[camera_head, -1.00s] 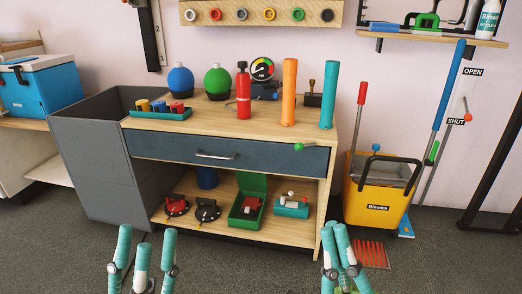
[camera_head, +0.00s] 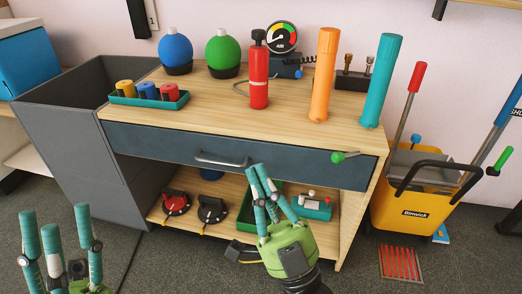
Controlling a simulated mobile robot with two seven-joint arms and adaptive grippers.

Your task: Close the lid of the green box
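The green box (camera_head: 246,211) is on the lower shelf of the workbench, mostly hidden behind my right gripper. Part of its green lid (camera_head: 291,189) shows behind the fingers and looks raised, but its exact angle is hidden. My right gripper (camera_head: 262,172) is in front of the box, with its fingertips up near the drawer's lower edge. Its fingers are close together; nothing is seen between them, and contact with the lid cannot be told. My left gripper (camera_head: 55,214) is open and empty at the lower left, with its fingers spread.
The closed drawer (camera_head: 150,146) and its handle (camera_head: 221,160) are above the shelf. Red (camera_head: 175,203) and black (camera_head: 212,209) devices stand left of the box, and a teal box (camera_head: 315,207) right of it. A grey bin (camera_head: 70,135) and yellow bucket (camera_head: 410,207) flank the bench.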

